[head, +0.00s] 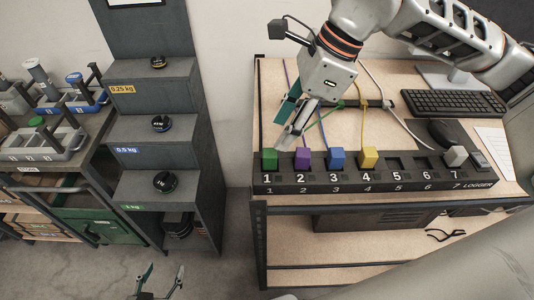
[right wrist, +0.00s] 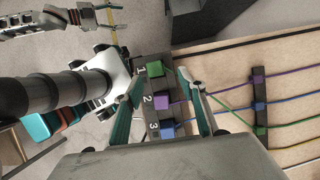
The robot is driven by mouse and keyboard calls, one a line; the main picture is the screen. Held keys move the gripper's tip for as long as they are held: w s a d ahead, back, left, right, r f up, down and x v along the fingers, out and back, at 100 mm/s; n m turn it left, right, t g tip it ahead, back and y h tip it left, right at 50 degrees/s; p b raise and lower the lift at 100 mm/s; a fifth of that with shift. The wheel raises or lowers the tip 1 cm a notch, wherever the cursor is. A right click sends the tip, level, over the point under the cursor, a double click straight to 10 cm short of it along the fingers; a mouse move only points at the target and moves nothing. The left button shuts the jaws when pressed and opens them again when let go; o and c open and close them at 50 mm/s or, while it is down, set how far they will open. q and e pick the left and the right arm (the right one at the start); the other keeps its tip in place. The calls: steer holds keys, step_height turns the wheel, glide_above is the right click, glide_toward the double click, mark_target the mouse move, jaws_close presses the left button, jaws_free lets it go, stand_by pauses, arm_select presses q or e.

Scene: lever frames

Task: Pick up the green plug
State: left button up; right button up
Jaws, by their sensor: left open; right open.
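The green plug (head: 269,159) sits in slot 1 at the left end of the black numbered logger strip (head: 340,183), with a green cable behind it. My right gripper (head: 280,132) is open just above and behind the green plug, fingers pointing down towards it. In the right wrist view, the green plug (right wrist: 155,69) shows near the fingertips, in the gap between the open fingers; I cannot tell any contact. The purple plug (right wrist: 162,103) and blue plug (right wrist: 167,129) show there too. My left gripper (head: 164,270) is open and empty, low over the floor.
The purple plug (head: 302,158), blue plug (head: 336,158) and yellow plug (head: 368,157) stand close beside the green one. A grey plug (head: 455,156) is in slot 7. A keyboard (head: 453,103) lies at the back right. A stepped weight stand (head: 160,90) is left of the table.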

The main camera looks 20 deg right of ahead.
mark_target(270, 153)
steer(key=x, duration=0.4)
steer(key=s+p+x, duration=0.1)
steer(key=x, duration=0.1)
steer(key=shift+a, duration=0.25)
steer(key=shift+w+a+f, duration=0.1)
steer(key=shift+a+f, duration=0.1)
steer(key=shift+f, duration=0.4)
jaws_close()
